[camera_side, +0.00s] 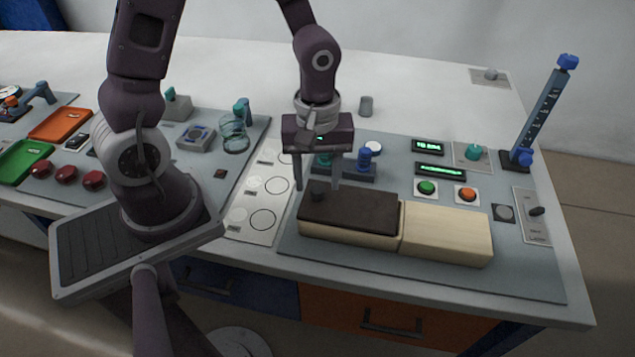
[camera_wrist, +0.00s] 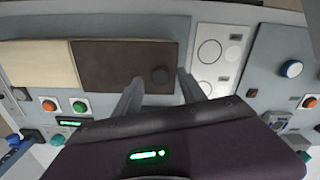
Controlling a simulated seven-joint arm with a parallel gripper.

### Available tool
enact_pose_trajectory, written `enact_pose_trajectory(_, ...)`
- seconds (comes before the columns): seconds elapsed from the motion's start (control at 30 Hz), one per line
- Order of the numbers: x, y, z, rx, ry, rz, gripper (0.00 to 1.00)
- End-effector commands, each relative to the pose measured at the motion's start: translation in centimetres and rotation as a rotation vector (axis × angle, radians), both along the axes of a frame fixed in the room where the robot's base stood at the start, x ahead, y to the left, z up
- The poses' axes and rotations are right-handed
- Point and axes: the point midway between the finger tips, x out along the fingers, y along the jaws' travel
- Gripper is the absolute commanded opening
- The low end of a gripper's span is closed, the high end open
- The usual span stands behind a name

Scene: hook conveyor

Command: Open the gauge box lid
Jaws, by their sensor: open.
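The gauge box (camera_side: 350,237) is a long, low cream box near the front of the grey panel. The right part has a plain cream top (camera_side: 447,222). My gripper (camera_side: 317,186) points down over the lid's left end, open and empty.
Behind the box stand blue-knobbed fittings (camera_side: 358,166). Green (camera_side: 427,187) and orange (camera_side: 467,194) buttons sit behind its right part, and a tall blue post (camera_side: 543,112) stands at the right. A white plate with circles (camera_side: 258,200) lies left of the box.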

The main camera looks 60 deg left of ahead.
Motion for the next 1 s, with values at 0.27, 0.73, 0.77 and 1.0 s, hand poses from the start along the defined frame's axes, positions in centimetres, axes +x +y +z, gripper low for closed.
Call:
enact_pose_trajectory(0.27,0.0,0.0,-2.1,0.000,-0.001,0.000,0.48)
enact_pose_trajectory(0.73,0.0,0.0,-2.0,0.001,-0.002,0.000,0.00)
enact_pose_trajectory(0.77,0.0,0.0,-2.0,0.001,-0.002,0.000,0.00)
enact_pose_trajectory(1.0,0.1,0.0,-2.0,0.001,-0.002,0.000,0.00)
